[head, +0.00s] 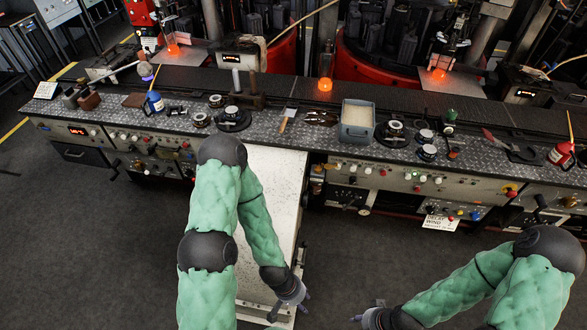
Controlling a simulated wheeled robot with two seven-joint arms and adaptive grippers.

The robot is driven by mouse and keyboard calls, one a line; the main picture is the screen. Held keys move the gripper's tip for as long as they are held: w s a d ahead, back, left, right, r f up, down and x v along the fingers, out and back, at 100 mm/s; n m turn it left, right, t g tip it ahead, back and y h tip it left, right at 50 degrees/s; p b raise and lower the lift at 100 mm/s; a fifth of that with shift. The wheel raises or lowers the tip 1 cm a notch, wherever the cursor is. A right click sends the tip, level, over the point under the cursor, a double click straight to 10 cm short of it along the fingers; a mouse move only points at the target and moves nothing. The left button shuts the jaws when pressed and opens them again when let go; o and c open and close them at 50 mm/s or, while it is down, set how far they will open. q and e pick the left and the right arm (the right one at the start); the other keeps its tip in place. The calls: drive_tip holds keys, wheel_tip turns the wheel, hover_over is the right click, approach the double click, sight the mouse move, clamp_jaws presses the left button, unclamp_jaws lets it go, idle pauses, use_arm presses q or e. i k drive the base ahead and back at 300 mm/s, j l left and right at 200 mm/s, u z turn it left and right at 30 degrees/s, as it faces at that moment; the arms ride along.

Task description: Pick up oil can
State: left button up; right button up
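Two cans with thin spouts stand on the long workbench in the head view, and either could be the oil can. A blue can (154,103) with an orange spout is at the left. A red can (560,153) with a yellowish spout and a pale label is at the far right. My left gripper (289,307) hangs low at the bottom centre, in front of the bench, its fingers apart with nothing seen between them. My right gripper (368,319) is at the bottom edge, partly cut off. Both grippers are well away from the cans.
The dark workbench (270,118) holds a grey bin (357,121), a brush (287,118), round black fittings and hand tools. Control panels (420,182) with knobs line its front. Red rotary machines (375,70) stand behind.

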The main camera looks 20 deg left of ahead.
sight(560, 154)
drive_tip(key=i+l+u, duration=0.2)
drive_tip(key=l, duration=0.15)
drive_tip(key=i+l+u, duration=0.15)
drive_tip(key=l, duration=0.25)
drive_tip(key=i+u, duration=0.1)
drive_tip(key=j+z, duration=0.1)
drive_tip(key=z, duration=1.45)
drive_tip(key=i+j, duration=0.05)
drive_tip(key=j, duration=0.05)
